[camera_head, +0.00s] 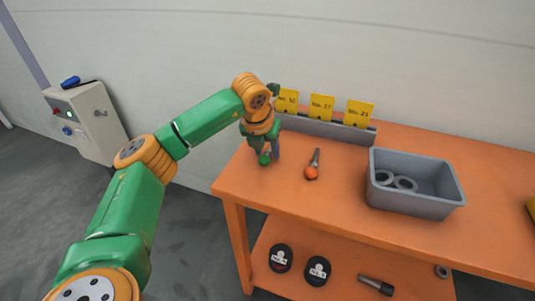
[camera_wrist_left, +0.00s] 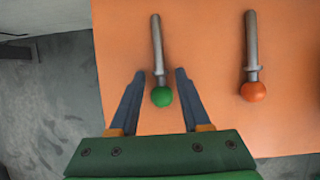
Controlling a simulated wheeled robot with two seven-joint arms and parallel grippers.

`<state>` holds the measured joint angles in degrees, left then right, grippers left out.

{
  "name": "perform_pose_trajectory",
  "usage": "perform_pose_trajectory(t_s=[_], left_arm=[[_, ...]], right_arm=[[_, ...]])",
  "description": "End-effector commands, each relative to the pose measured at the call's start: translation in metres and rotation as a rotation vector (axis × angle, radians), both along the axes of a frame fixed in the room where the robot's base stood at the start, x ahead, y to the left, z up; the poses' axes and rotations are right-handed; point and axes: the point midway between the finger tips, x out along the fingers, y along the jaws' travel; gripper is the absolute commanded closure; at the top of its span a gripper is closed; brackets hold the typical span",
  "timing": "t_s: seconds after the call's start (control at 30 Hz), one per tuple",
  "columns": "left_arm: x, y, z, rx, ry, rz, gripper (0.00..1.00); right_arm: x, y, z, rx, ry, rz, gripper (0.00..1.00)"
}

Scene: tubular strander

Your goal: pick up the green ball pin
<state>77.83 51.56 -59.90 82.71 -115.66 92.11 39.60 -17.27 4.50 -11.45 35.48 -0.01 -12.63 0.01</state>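The green ball pin (camera_wrist_left: 160,95) lies on the orange table top (camera_wrist_left: 215,60), its grey shaft pointing away from my left gripper in the left wrist view. My left gripper (camera_wrist_left: 158,76) is open, with one finger on each side of the pin near its green ball and a gap on both sides. In the head view my left gripper (camera_head: 269,156) points down at the table's left end, and the green ball (camera_head: 264,159) shows beside its fingers; the rest of the pin is mostly hidden there. My right gripper is not in view.
An orange ball pin (camera_head: 311,172) lies just right of the green one. A grey bin (camera_head: 415,205) with grey rings stands further right. Yellow numbered cards (camera_head: 321,107) stand along the back. The lower shelf (camera_head: 335,285) holds two black round items. A control box (camera_head: 88,122) is at left.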

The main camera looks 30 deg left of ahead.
Motion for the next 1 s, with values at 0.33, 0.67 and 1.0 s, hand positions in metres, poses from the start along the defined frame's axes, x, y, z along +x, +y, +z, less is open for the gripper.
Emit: perform_pose_trajectory(t_s=[0.33,0.67,1.0], left_arm=[[0.000,0.000,0.000,-0.001,0.000,0.000,1.00],[0.001,0.000,0.016,-0.001,-0.003,0.000,1.00],[-0.044,-0.047,0.099,0.003,-0.009,-0.009,1.00]], right_arm=[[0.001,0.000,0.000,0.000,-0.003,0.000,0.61],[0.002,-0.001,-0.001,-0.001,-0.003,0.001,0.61],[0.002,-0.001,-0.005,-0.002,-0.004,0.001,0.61]])
